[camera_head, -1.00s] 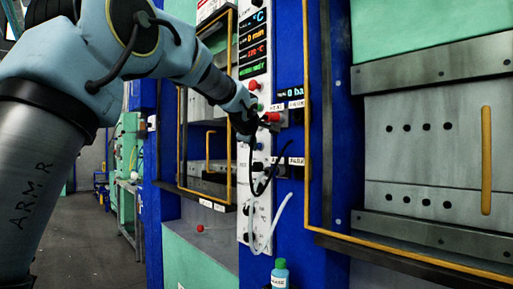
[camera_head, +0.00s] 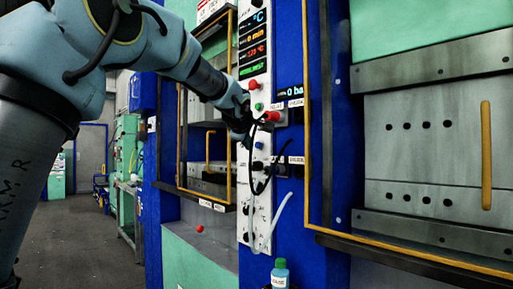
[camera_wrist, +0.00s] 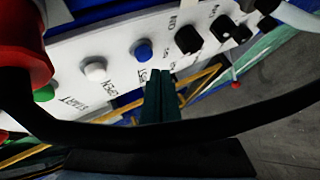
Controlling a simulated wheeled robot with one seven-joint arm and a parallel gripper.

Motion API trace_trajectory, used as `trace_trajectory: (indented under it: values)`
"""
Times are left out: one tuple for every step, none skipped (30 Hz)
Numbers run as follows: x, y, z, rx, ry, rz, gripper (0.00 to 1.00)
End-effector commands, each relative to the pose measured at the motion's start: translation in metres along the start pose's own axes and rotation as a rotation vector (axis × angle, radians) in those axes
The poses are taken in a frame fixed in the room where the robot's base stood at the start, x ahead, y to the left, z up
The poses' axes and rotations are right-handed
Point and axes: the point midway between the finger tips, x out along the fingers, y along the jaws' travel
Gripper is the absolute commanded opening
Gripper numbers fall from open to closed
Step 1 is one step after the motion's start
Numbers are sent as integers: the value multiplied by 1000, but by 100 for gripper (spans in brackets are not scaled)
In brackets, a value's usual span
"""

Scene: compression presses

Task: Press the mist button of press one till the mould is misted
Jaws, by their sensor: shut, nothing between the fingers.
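The white control panel (camera_head: 256,165) is a tall strip on the blue press frame, with displays at its top. In the wrist view, a blue button (camera_wrist: 143,50), a white button (camera_wrist: 95,70) and a green button (camera_wrist: 43,93) sit in a row on it. My gripper (camera_wrist: 157,76) is shut and empty, its tips just below the blue button, over its small label; contact cannot be told. The label is too blurred to read surely, so I cannot tell which button is mist. In the head view my gripper (camera_head: 243,135) is at the panel's left edge.
A red knob (camera_head: 271,116) stands out near my gripper, and black cables hang across the panel. Black rotary knobs (camera_wrist: 188,39) lie beyond the blue button. Yellow-framed guards flank the panel.

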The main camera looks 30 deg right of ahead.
Motion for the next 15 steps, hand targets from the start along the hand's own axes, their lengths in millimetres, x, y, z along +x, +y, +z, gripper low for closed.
trace_trajectory:
  values:
    - [-3, -4, -3, -1, 2, 1, 0]
    - [-5, -5, -4, -2, 2, 1, 0]
    - [-8, -7, -6, -2, 1, 1, 0]
    - [-10, -9, -8, -1, 1, 1, 0]
    - [-12, -10, -9, -2, 2, 1, 0]
    - [-15, -12, -11, -2, 2, 1, 0]
    - [-17, -13, -13, -2, 2, 1, 0]
    - [-19, -15, -15, -2, 2, 1, 0]
    - [-22, -17, -16, -2, 2, 0, 0]
    - [-23, -18, -18, -2, 1, 0, 0]
    - [-25, -19, -19, -2, 1, 0, 0]
    - [-27, -21, -20, -2, 2, 0, 0]
    - [-28, -22, -21, -2, 2, 0, 0]
    - [-30, -22, -22, -2, 2, 0, 0]
    - [-30, -23, -22, -1, 1, 0, 0]
